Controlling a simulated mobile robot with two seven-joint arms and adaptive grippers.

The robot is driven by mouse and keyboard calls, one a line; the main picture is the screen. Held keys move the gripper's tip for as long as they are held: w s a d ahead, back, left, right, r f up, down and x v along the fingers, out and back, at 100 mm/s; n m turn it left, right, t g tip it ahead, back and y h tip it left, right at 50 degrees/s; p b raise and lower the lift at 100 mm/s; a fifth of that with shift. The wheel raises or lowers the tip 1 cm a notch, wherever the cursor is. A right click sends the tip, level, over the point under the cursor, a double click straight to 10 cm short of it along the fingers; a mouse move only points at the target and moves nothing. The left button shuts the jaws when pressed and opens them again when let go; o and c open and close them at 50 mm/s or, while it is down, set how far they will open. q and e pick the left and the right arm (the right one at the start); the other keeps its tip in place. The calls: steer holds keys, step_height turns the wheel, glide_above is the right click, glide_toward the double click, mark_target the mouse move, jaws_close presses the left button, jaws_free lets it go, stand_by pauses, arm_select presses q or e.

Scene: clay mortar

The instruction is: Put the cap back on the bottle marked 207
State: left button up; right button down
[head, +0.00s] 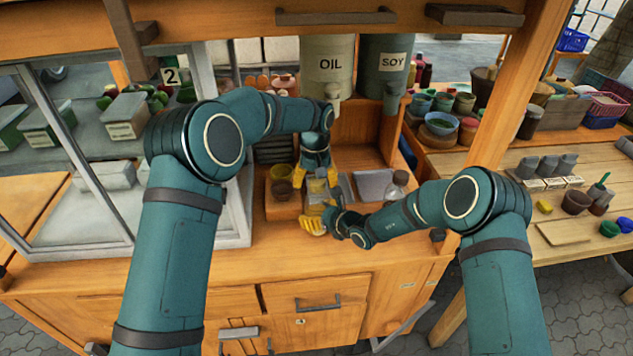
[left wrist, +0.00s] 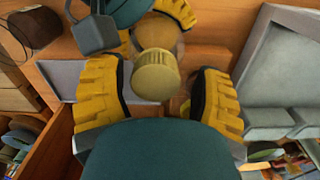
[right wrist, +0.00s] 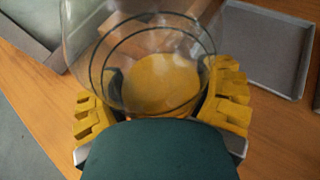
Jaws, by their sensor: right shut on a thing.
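A clear bottle (head: 318,196) with yellow contents stands at the middle of the counter; it also shows in the right wrist view (right wrist: 160,82). Its mark cannot be read. My right gripper (head: 314,218) is shut around the bottle's side. A ribbed, pale yellow cap (left wrist: 156,76) shows in the left wrist view, at the bottle's top; I cannot tell whether it is seated or just above the mouth. My left gripper (head: 316,180) points down over the bottle. Its fingers are apart on either side of the cap, with gaps showing on both sides.
A grey tray (head: 374,184) and another clear bottle (head: 397,184) are to the right. Small cups (head: 282,180) stand in a wooden box at the left. The oil (head: 327,70) and soy (head: 387,70) containers hang above. The counter front (head: 280,258) is clear.

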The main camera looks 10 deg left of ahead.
arm_select(q)
steer(key=shift+d, duration=0.25)
steer(key=shift+r, duration=0.6)
step_height(320, 180, up, 3)
steer(key=shift+a+r, duration=0.1)
steer(key=shift+r, duration=0.05)
steer(key=shift+o, duration=0.2)
steer(key=n, duration=0.2)
steer(key=r+n, duration=0.1)
steer(key=n, duration=0.1)
steer(key=r+n, duration=0.1)
steer(key=shift+n, duration=0.4)
steer(key=n, duration=0.1)
steer(key=r+n, duration=0.1)
steer(key=n, duration=0.2)
steer(key=shift+a+r+n, duration=0.1)
steer(key=shift+r+n, duration=0.15)
steer(key=shift+n, duration=0.05)
